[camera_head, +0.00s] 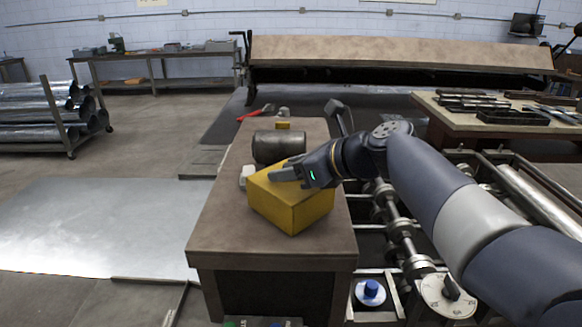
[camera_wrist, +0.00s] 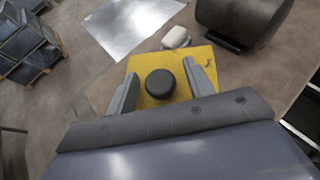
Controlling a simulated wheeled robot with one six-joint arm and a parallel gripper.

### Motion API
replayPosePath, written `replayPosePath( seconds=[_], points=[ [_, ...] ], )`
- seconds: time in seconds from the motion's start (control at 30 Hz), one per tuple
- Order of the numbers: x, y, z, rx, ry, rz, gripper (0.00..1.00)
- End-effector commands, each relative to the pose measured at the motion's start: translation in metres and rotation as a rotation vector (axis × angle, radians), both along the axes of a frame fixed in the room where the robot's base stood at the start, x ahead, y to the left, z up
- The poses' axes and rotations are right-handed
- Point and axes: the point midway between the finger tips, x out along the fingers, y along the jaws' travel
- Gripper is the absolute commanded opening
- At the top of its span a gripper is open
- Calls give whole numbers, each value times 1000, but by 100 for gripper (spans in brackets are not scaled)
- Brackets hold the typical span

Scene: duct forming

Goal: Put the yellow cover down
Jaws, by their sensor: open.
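The yellow cover (camera_head: 290,203) is a box-like piece resting on the brown bench top (camera_head: 225,232). In the wrist view the yellow cover (camera_wrist: 200,57) has a round black knob (camera_wrist: 160,83) on top. My gripper (camera_head: 283,172) is at the top of the cover. In the wrist view my gripper (camera_wrist: 162,80) is open, with one finger on each side of the knob and visible gaps between. Whether a finger touches the cover's top is unclear.
A dark cylinder (camera_head: 279,146) lies behind the cover, with a small white object (camera_head: 246,176) beside it. A red-handled tool (camera_head: 256,112) is at the bench's far end. Rollers (camera_head: 400,215) stand right of the bench. Bare bench lies in front of the cover.

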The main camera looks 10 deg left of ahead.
Motion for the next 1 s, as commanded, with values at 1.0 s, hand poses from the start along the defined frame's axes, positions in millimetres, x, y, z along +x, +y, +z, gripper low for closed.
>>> replayPosePath(
  seconds=[1.0],
  points=[
    [-37, -101, 56, 1, -1, -1, 50]
  ],
)
